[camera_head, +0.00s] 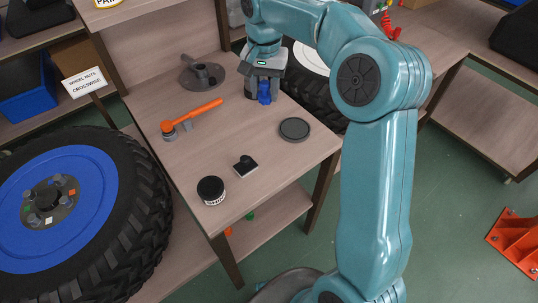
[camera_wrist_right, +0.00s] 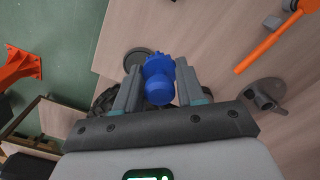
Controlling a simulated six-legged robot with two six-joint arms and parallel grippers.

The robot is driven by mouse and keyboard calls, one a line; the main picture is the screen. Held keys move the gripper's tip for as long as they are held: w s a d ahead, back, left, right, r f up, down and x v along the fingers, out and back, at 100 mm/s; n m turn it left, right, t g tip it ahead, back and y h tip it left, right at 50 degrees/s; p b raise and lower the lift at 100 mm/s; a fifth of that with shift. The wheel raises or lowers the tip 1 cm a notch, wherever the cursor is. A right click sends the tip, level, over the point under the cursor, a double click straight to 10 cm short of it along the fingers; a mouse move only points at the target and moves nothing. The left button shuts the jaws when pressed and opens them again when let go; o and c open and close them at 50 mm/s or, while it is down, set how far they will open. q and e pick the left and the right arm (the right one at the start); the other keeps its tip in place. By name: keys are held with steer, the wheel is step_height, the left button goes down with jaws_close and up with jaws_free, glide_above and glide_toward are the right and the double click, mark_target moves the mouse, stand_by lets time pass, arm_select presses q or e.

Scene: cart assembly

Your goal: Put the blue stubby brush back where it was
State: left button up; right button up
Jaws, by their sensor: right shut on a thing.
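The blue stubby brush (camera_head: 264,92) is at the right end of the wooden table (camera_head: 225,190), between the fingers of my right gripper (camera_head: 262,88). In the right wrist view the blue brush (camera_wrist_right: 159,82) sits between the two grey fingers of the right gripper (camera_wrist_right: 157,92), which is shut on it. The head view does not show clearly whether the brush touches the table top. My left gripper is not in view.
On the table are a round dark lid (camera_head: 295,129), a black jar (camera_head: 211,190), a small dark block (camera_head: 245,166), an orange-handled tool (camera_head: 195,116) and a grey flanged part (camera_head: 202,75). A blue-rimmed wheel (camera_head: 95,205) stands left. Bare wood lies between them.

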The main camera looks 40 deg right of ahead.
steer(key=b, duration=0.1)
glide_above(268, 149)
step_height(268, 149, down, 15)
steer(key=shift+w+r, duration=0.1)
step_height(268, 149, down, 5)
steer(key=shift+b, duration=0.3)
steer(key=shift+r, duration=0.1)
steer(key=shift+f, duration=0.2)
steer(key=o, duration=0.9)
steer(key=shift+o, duration=0.2)
